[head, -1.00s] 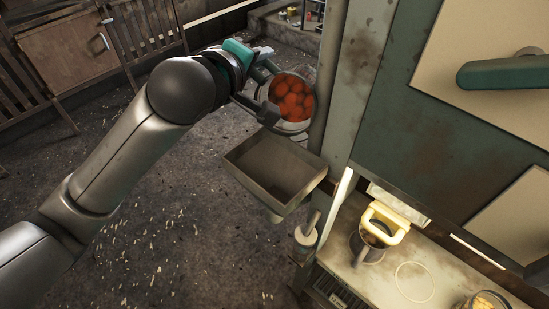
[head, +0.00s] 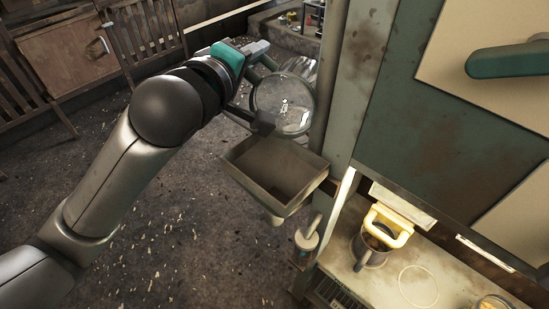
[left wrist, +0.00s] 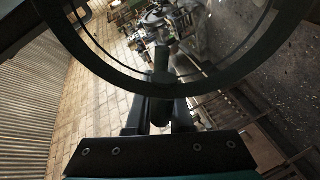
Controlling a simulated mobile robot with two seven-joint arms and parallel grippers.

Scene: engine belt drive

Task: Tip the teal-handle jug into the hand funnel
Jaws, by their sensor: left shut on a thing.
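My left gripper (head: 258,70) is shut on the clear, round jug (head: 283,105) and holds it tilted, up beyond the hand funnel. The jug's mouth faces my head camera, and no red-orange balls show inside. The grip and most of the handle are hidden behind my wrist; a teal part (head: 228,56) shows there. The hand funnel (head: 238,175) is a grey, open rectangular hopper just below the jug; its visible inside looks bare. In the left wrist view, a dark ring (left wrist: 215,86), seemingly the jug's, crosses the top. My right gripper is out of view.
A green-grey machine post (head: 352,90) stands close to the right of the jug and funnel. A yellow-handled vessel (head: 368,250) stands on the pale bench (head: 400,265) at the lower right. The floor (head: 170,230) left of the funnel is open.

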